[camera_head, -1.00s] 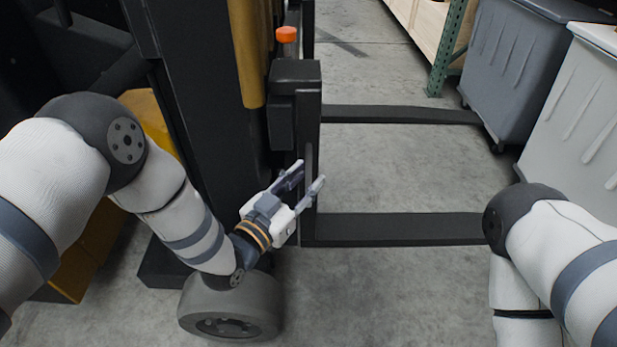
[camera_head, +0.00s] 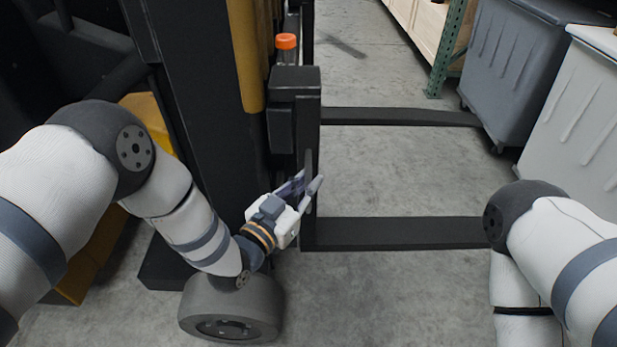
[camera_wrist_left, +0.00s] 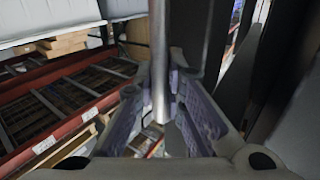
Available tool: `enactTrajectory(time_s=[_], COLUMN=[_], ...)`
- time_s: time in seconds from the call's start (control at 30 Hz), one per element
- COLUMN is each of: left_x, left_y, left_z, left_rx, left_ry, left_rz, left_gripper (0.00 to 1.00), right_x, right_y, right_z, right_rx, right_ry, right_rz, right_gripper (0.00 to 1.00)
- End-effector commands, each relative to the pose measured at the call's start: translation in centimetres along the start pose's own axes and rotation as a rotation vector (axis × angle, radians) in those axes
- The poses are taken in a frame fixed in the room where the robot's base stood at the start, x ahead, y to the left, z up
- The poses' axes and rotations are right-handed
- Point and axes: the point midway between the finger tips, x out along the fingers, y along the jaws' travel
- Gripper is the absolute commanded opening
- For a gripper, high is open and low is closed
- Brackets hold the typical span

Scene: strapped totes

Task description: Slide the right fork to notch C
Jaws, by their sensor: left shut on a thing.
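The near dark fork (camera_head: 400,233) reaches to the right from its upright black shank (camera_head: 309,110); I take it to be the right fork. The far fork (camera_head: 400,117) lies parallel behind it. An orange cap (camera_head: 286,41) stands on a short stem above the black block at the shank's top. My left gripper (camera_head: 312,183) is at the lower shank, shut on a slim grey upright bar (camera_head: 309,163). In the left wrist view the bar (camera_wrist_left: 159,60) runs between the fingers. My right gripper is out of view. No notch letters are readable.
The forklift's mast (camera_head: 185,110) and a grey wheel (camera_head: 232,308) are close to my left arm. Grey totes (camera_head: 525,65) and a pale tote (camera_head: 580,120) stand at the right. Concrete floor is bare between the forks.

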Motion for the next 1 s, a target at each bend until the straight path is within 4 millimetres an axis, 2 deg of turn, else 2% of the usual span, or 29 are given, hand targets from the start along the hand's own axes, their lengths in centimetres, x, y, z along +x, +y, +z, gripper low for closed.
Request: enactTrajectory(time_s=[0.1,0.13,0.2,0.23,0.57,0.67,0.9,1.0], left_x=[-0.2,-0.2,-0.2,-0.2,-0.6,-2.6,-9.1,-10.9], left_y=[0.3,0.3,0.3,0.3,0.2,0.1,0.2,0.1], left_z=[0.4,0.4,0.4,0.4,0.3,0.3,0.4,0.3], left_rx=[-0.003,-0.003,-0.003,-0.003,-0.002,-0.004,-0.004,-0.004], left_ry=[-0.004,-0.005,-0.005,-0.004,-0.003,-0.006,-0.008,-0.006], left_rz=[0.007,0.007,0.007,0.007,0.004,0.003,0.004,0.004], left_gripper=[0.0,0.13,0.29,0.31,0.31,0.31,0.31,0.31], right_x=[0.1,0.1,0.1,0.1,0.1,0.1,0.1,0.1], right_y=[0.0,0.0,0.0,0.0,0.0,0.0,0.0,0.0], right_z=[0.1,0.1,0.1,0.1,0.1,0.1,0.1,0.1], right_rx=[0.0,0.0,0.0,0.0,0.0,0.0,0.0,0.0], right_ry=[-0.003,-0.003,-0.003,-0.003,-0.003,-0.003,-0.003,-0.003], right_rz=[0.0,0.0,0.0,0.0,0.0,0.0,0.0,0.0], right_gripper=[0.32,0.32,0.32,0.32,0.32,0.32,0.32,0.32])
